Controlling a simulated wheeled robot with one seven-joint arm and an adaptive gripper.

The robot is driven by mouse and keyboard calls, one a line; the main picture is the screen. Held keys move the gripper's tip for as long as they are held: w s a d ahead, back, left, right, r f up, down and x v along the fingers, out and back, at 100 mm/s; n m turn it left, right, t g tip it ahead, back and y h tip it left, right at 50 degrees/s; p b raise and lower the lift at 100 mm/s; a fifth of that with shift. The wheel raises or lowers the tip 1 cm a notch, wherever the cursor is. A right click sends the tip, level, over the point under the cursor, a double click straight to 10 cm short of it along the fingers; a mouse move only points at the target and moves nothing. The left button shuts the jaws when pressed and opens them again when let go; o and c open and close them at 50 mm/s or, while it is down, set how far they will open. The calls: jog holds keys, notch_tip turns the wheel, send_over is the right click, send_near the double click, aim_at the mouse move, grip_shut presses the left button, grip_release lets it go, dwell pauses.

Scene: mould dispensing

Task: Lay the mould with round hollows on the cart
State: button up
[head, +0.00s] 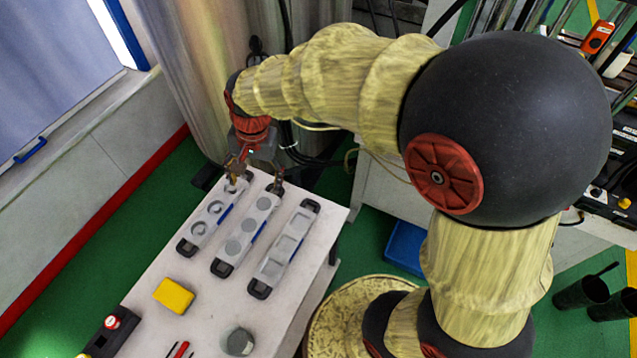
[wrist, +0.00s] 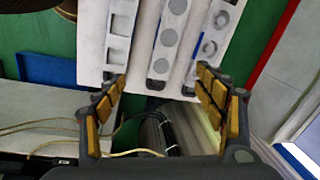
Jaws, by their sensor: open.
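Three long light-grey moulds with dark ends lie side by side on a white top (head: 150,265), seemingly the cart. The middle mould (head: 240,232) has flat round hollows; it also shows in the wrist view (wrist: 165,52). The left mould (head: 205,222) has ring-shaped round hollows and is on the right in the wrist view (wrist: 213,22). My gripper (head: 257,177) is open and empty at the far end of the moulds. In the wrist view my gripper's fingers (wrist: 162,74) are spread to either side of the middle mould's near end. I cannot tell their height above it.
The right mould (head: 285,250) has square hollows. A yellow block (head: 173,296), a grey round piece (head: 239,342) and a dark box with a red button (head: 112,325) are nearer on the top. A blue box (head: 404,248) stands on the green floor. A curtain hangs behind.

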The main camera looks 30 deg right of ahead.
jog(key=s+d+r+n+t, duration=0.2)
jog(key=s+d+r+n, duration=0.2)
jog(key=s+r, duration=0.2)
jog(key=s+d+r+n+t+h, duration=0.1)
jog(key=s+d+r+n+t, duration=0.1)
jog(key=s+r, duration=0.5)
jog(key=s+d+n, duration=0.1)
jog(key=s+d, duration=0.1)
jog(key=s, duration=0.2)
jog(key=shift+s+d+n, duration=0.2)
jog(key=shift+d+n, duration=0.1)
jog(key=shift+n, duration=0.1)
